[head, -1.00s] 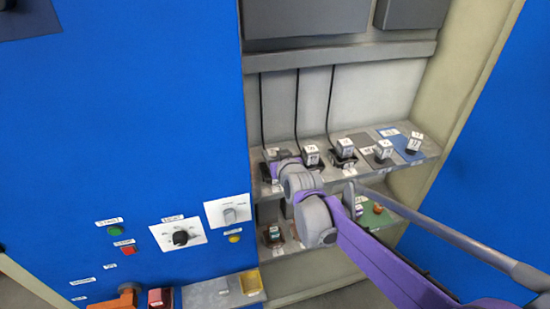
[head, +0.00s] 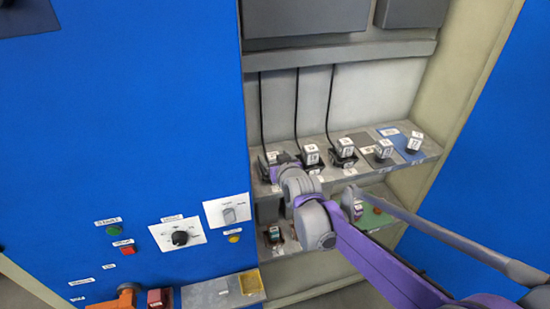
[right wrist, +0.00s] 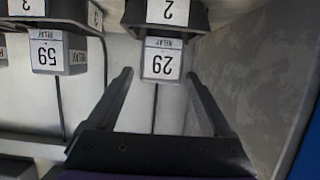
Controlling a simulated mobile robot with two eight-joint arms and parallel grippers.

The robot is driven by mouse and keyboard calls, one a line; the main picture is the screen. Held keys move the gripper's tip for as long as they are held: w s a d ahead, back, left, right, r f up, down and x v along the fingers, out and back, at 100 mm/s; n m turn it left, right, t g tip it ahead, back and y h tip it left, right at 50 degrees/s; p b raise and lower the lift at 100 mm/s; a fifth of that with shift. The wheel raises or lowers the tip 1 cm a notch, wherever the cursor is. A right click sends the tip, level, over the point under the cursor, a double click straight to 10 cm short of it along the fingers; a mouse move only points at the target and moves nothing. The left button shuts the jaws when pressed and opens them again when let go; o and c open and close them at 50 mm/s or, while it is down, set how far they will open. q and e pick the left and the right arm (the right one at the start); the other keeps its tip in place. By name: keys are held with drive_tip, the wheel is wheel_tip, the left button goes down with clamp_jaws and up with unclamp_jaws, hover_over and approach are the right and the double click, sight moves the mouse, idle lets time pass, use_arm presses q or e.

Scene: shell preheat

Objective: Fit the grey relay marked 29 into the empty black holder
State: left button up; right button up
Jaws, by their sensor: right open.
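The grey relay marked 29 (right wrist: 162,62) shows upside down in the right wrist view. It sits in the black holder (right wrist: 165,18) labelled 2, and looks upright in it. My right gripper (right wrist: 160,76) is open, with one finger on each side of the relay and a gap on both sides. In the head view my right gripper (head: 283,161) is at the left end of the upper shelf and hides most of this holder. How deeply the relay is seated cannot be told. My left gripper is not in view.
Another relay (right wrist: 60,53) sits in the neighbouring holder. A cabinet wall (right wrist: 265,90) is close beside the gripper. The lower shelf holds small parts (head: 275,234).

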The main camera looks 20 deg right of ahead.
drive_tip(key=shift+r, duration=0.15)
drive_tip(key=shift+r, duration=0.4)
drive_tip(key=v, duration=1.2)
drive_tip(key=s+f+g, duration=0.4)
drive_tip(key=s+f, duration=0.4)
drive_tip(key=s, duration=0.4)
drive_tip(key=s+f+g, duration=0.4)
drive_tip(key=s+f, duration=0.4)
drive_tip(key=s, duration=0.3)
drive_tip(key=shift+s+d+f+g+p, duration=0.3)
drive_tip(key=shift+s+d+f+p, duration=0.05)
drive_tip(key=shift+d+p, duration=0.1)
drive_tip(key=shift+c, duration=0.2)
